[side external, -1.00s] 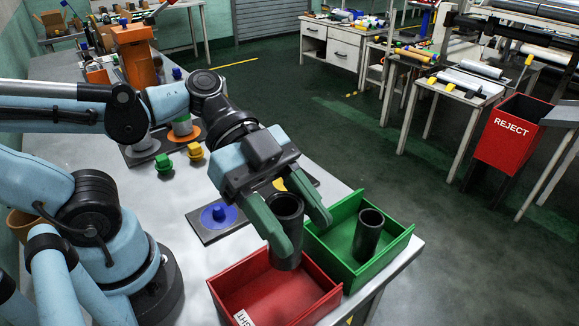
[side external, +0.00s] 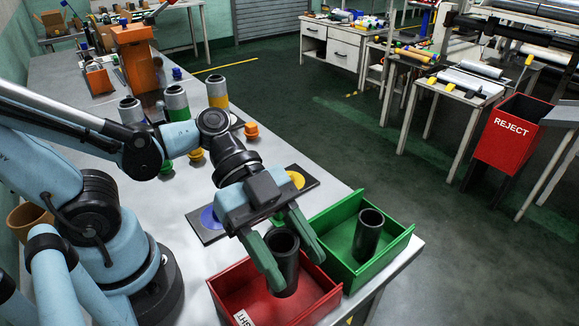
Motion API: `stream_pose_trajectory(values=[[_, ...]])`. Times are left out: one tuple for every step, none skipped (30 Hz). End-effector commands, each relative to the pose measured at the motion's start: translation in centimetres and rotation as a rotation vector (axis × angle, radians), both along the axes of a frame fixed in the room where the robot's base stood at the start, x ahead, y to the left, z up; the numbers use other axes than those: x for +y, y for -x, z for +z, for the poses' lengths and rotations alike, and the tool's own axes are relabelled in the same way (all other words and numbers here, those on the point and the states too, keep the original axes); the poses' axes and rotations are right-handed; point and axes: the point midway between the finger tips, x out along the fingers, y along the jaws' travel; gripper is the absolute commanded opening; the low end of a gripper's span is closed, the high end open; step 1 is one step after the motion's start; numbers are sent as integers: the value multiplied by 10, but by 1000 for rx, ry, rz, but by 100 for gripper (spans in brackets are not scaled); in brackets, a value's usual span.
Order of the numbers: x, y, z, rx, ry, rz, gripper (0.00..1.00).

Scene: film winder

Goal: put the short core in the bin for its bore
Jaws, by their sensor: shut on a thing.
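A short black core (side external: 281,266), a hollow tube, stands upright between the green fingers of my gripper (side external: 288,262), which is shut on it. The core is over the red bin (side external: 232,282), with its lower end inside the bin's outline. I cannot tell whether it touches the bin floor. The green bin (side external: 395,250) stands right beside the red one and holds another black core (side external: 369,235), which is upright. The red bin's label is partly cut off by the picture edge and view angle.
Behind the bins lies a dark plate with a blue disc (side external: 209,217) and a yellow disc (side external: 296,179). Several silver rolls (side external: 176,104) stand farther back, near an orange cap (side external: 251,130). The table's right edge is close to the green bin. A red REJECT bin (side external: 505,140) stands across the floor.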

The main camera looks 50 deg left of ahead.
Motion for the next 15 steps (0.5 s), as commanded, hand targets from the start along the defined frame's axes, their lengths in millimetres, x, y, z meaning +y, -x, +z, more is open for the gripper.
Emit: stream_pose_trajectory(values=[[0, 0, -1, 0, 0, 0, 22], [0, 0, -1, 0, 0, 0, 22], [0, 0, -1, 0, 0, 0, 22], [0, 0, -1, 0, 0, 0, 22], [0, 0, -1, 0, 0, 0, 22], [0, 0, -1, 0, 0, 0, 22], [0, 0, -1, 0, 0, 0, 22], [0, 0, -1, 0, 0, 0, 22], [0, 0, -1, 0, 0, 0, 22], [0, 0, -1, 0, 0, 0, 56], [0, 0, -1, 0, 0, 0, 61], [0, 0, -1, 0, 0, 0, 67], [0, 0, -1, 0, 0, 0, 72], [0, 0, -1, 0, 0, 0, 76], [0, 0, -1, 0, 0, 0, 82]])
